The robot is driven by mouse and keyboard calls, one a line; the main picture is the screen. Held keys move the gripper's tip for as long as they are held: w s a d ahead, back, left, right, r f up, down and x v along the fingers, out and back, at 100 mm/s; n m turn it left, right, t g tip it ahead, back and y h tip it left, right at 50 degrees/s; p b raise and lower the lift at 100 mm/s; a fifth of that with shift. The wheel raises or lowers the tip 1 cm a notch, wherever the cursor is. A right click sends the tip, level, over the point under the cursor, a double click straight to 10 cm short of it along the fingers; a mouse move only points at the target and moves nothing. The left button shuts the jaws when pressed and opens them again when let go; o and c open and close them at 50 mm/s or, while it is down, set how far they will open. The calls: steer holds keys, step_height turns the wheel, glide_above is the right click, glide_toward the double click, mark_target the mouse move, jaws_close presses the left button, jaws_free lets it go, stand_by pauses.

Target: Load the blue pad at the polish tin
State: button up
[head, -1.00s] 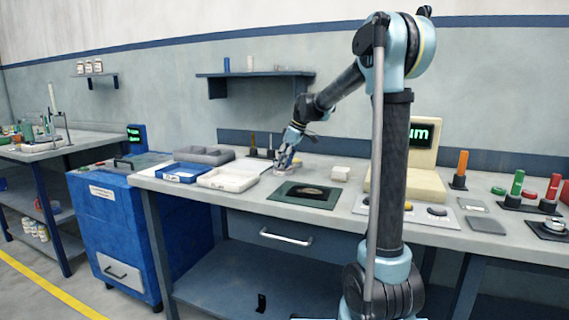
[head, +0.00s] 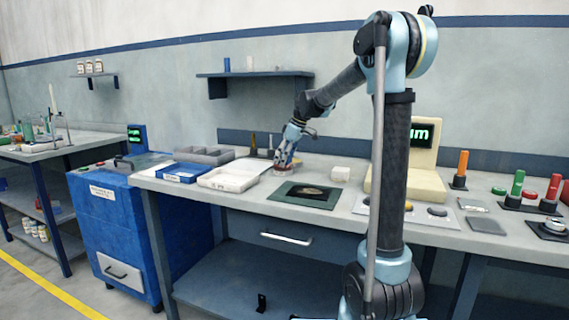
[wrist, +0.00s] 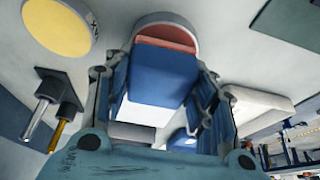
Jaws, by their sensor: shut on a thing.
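My gripper (head: 287,157) is near the back of the bench. In the wrist view my gripper (wrist: 155,85) is shut on the blue pad (wrist: 160,75), with one finger on each side. The pad is a blue block with a pale section nearer the palm. Its far end is at a round tin with a grey rim (wrist: 168,18) and reddish polish (wrist: 166,36) inside. The pad overlaps the polish in this view; I cannot tell if they touch. In the head view the tin (head: 285,168) shows as a small reddish patch under the gripper, mostly hidden.
A yellow disc (wrist: 58,28) and a dark stand with two upright rods (wrist: 48,108) lie left in the wrist view. A white tray (head: 228,187), a blue tray (head: 176,178) and a green mat (head: 290,199) are nearby.

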steer(key=shift+r, duration=2.85)
